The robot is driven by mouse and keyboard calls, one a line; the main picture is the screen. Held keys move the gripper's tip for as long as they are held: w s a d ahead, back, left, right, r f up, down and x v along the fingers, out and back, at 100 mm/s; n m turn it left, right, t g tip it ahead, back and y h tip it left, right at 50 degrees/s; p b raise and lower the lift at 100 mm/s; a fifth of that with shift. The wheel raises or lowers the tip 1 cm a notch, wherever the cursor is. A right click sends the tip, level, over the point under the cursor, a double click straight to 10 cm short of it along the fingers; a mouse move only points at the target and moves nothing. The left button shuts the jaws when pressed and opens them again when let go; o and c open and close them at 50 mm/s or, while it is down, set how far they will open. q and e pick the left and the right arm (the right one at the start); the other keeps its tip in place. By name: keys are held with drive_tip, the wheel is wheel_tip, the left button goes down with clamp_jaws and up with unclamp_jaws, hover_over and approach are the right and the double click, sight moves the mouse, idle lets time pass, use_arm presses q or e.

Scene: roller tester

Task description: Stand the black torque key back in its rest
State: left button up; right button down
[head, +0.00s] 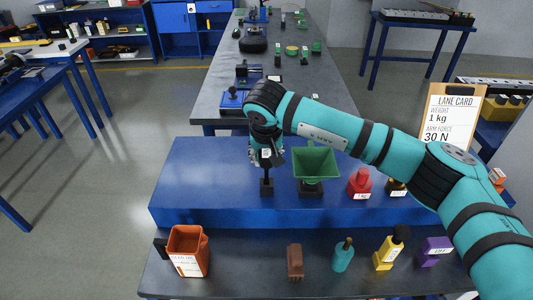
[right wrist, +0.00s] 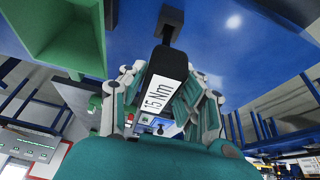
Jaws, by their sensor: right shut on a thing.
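The black torque key (right wrist: 165,72), with a white "15 Nm" label, is between the fingers of my right gripper (right wrist: 160,100). In the head view my right gripper (head: 267,157) points down over the blue raised shelf, shut on the key. A thin black stem runs from the key to a small black block (head: 266,187) on the shelf, seemingly its rest. The block also shows at the top of the right wrist view (right wrist: 171,18). I cannot tell whether the stem is seated in it or just above. My left gripper is not in view.
A green funnel (head: 315,163) on a black base stands close right of the gripper. A red weight (head: 360,184) is farther right. An orange bin (head: 188,251), brown block (head: 295,262) and teal bottle (head: 343,255) stand on the lower front ledge. The shelf's left part is clear.

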drive_tip(key=shift+b, duration=0.65)
idle(0.9)
drive_tip(key=shift+f, duration=0.25)
drive_tip(key=shift+f+b, duration=2.3)
drive_tip(key=shift+f, duration=0.05)
drive_tip(key=c, duration=0.9)
unclamp_jaws()
drive_tip(key=shift+s, duration=0.1)
